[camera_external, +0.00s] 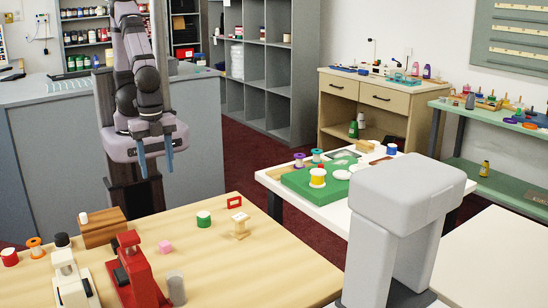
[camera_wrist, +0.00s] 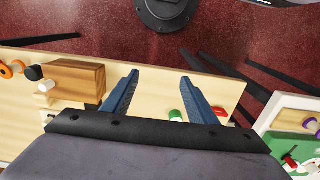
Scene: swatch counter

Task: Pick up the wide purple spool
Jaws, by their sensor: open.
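My gripper (camera_external: 155,160) is open and empty, fingers pointing down, in the air behind the wooden table's far edge and well left of the purple spool. In the wrist view its two blue fingers (camera_wrist: 160,80) are spread with nothing between them.
A grey machine (camera_external: 405,200) stands in front.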

